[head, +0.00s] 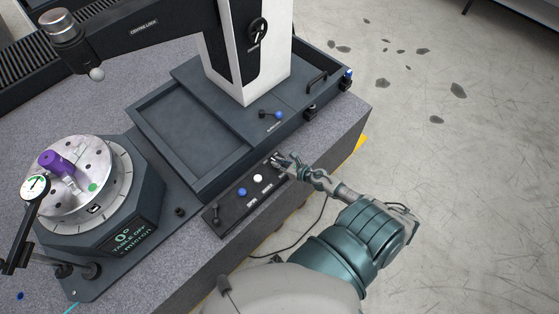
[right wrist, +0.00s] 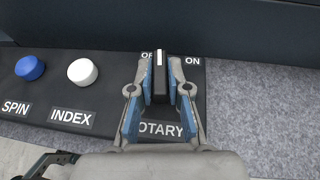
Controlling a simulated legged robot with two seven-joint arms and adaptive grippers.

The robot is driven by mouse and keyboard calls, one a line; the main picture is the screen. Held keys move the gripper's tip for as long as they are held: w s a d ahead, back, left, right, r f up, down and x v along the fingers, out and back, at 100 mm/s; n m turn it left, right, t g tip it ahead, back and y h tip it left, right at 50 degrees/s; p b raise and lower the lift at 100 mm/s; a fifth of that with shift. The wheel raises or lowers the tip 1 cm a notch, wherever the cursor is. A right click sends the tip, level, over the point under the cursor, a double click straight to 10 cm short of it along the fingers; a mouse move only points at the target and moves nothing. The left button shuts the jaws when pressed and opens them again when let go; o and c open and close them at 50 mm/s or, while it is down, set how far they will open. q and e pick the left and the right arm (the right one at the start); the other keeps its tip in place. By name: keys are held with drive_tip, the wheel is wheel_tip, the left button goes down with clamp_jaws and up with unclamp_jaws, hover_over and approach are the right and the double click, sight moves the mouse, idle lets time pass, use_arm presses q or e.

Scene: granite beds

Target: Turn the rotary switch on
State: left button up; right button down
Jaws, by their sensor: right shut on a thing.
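The rotary switch knob (right wrist: 160,82) is a black bar with a white line at its far end, on a dark control panel (right wrist: 112,65). The knob points up the picture, with the partly hidden OFF label at its left and the ON label (right wrist: 192,61) to its right. My right gripper (right wrist: 161,75) is shut on the knob, with one blue-padded finger on each side. In the head view my right gripper (head: 281,162) is at the panel's far right end and mostly hides the knob. My left gripper is not in view.
A blue SPIN button (right wrist: 30,68) and a white INDEX button (right wrist: 82,72) are on the same panel, left of the knob. A round table (head: 75,180) with a purple part (head: 55,162) stands at left on the granite. A dark tray (head: 185,130) lies behind the panel.

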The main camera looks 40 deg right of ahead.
drive_tip(key=m+h+p, duration=0.4)
drive_tip(key=h, duration=0.1)
drive_tip(key=shift+a+r+m, duration=0.1)
drive_tip(key=shift+a+m, duration=0.2)
drive_tip(key=m+h+p, duration=0.1)
drive_tip(key=m+h, duration=0.1)
drive_tip(key=h, duration=0.1)
drive_tip(key=shift+g+p, duration=0.35)
drive_tip(key=shift+g, duration=0.05)
drive_tip(key=shift+a+m+g+h+p, duration=0.15)
drive_tip(key=shift+m+g+h, duration=0.2)
drive_tip(key=shift+m+h, duration=0.35)
drive_tip(key=shift+m+g+h+p, duration=0.15)
drive_tip(key=shift+m+g+h, duration=0.2)
drive_tip(key=shift+m+h, duration=0.35)
drive_tip(key=c, duration=1.1)
unclamp_jaws()
drive_tip(key=shift+w, duration=0.1)
drive_tip(key=v, duration=1.2)
drive_tip(key=shift+f, duration=0.2)
